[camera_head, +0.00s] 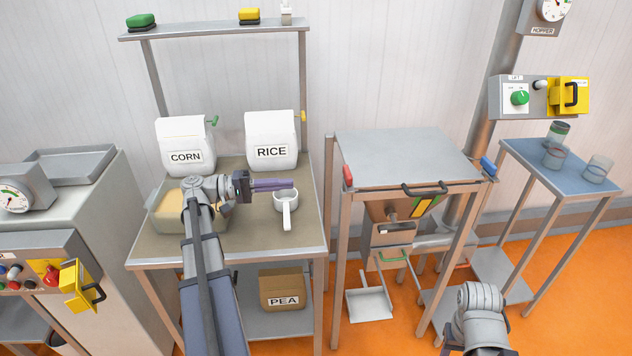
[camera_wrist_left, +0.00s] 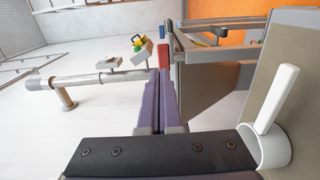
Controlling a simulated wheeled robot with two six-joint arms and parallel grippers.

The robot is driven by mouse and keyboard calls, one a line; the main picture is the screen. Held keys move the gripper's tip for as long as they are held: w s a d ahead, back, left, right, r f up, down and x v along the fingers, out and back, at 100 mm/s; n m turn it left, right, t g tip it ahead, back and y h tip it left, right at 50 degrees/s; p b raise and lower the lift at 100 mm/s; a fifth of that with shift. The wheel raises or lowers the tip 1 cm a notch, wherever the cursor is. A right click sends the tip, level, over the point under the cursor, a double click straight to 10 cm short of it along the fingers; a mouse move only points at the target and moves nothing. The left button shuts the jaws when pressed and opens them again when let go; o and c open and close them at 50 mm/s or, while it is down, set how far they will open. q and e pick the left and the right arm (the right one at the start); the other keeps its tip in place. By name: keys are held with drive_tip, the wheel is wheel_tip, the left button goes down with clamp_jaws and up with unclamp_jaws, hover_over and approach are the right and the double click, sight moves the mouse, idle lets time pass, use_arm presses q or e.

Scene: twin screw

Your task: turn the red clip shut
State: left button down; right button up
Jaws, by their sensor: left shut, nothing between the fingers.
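The red clip (camera_head: 348,175) sits at the left front corner of the grey lidded hopper stand (camera_head: 395,157). It also shows in the left wrist view (camera_wrist_left: 164,52), just beyond my fingertips. A blue clip (camera_head: 488,166) sits at the stand's right front corner. My left gripper (camera_head: 292,184) is shut and empty, with its purple fingers side by side. It is above the left table, to the left of the red clip and apart from it. Only a grey part of my right arm shows at the bottom; its gripper is not visible.
A white mug-like scoop (camera_head: 286,203) stands on the table just below my left fingers. The RICE bag (camera_head: 271,140) and CORN bag (camera_head: 185,145) stand behind. A black handle (camera_head: 428,189) is on the lid's front. A narrow gap separates table and stand.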

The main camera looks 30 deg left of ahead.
sight(347, 180)
use_arm(q)
drive_tip(key=x, duration=1.3)
drive_tip(key=shift+w+d, duration=0.15)
drive_tip(key=shift+d, duration=0.05)
drive_tip(key=shift+d+n+t+y, duration=0.2)
drive_tip(key=shift+n+t+y, duration=0.2)
